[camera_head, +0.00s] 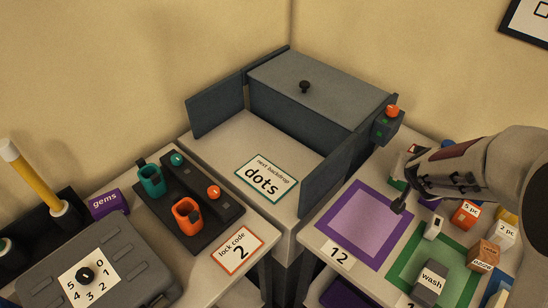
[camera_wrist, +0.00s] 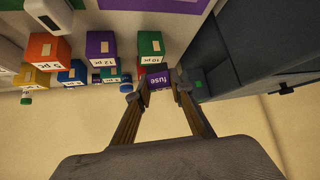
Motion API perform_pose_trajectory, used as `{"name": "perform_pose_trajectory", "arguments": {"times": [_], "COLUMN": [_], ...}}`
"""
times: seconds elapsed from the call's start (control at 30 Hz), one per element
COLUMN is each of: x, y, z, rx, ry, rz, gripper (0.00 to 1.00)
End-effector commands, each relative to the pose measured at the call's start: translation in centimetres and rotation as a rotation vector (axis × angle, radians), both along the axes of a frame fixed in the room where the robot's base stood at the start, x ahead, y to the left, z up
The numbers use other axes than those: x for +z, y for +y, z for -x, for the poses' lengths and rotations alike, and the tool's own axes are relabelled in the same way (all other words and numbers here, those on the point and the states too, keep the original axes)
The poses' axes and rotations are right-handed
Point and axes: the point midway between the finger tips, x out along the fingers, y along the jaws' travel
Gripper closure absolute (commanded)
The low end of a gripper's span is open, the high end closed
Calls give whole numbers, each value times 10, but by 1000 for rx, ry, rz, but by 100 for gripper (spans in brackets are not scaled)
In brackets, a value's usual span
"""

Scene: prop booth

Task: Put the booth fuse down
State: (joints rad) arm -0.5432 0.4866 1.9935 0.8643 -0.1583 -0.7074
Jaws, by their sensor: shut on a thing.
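The booth fuse is a small purple block (camera_wrist: 158,80) with a white "fuse" label, seen in the wrist view. My gripper (camera_wrist: 157,90) is shut on it, with one finger on each side. In the head view my arm reaches in from the right over the right-hand table, and I cannot make out the fuse there. I cannot tell whether the fuse touches any surface.
Several labelled boxes stand close by, including a green one (camera_wrist: 150,44) and a purple one (camera_wrist: 101,45). A grey control box (camera_head: 386,128) with a red button is on the booth's side wall. A green mat (camera_head: 408,262) holds small items. The purple mat's visible part looks clear.

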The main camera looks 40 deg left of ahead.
Motion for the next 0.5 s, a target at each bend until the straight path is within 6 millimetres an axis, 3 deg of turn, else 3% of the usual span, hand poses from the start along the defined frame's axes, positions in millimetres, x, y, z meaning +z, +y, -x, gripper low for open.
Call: {"name": "perform_pose_trajectory", "arguments": {"times": [0.27,0.5], "x": [29,39], "y": [32,91], "z": [-35,-40], "rx": [139,296], "ry": [-8,-18], "rz": [-16,-21], "gripper": [90,90]}}
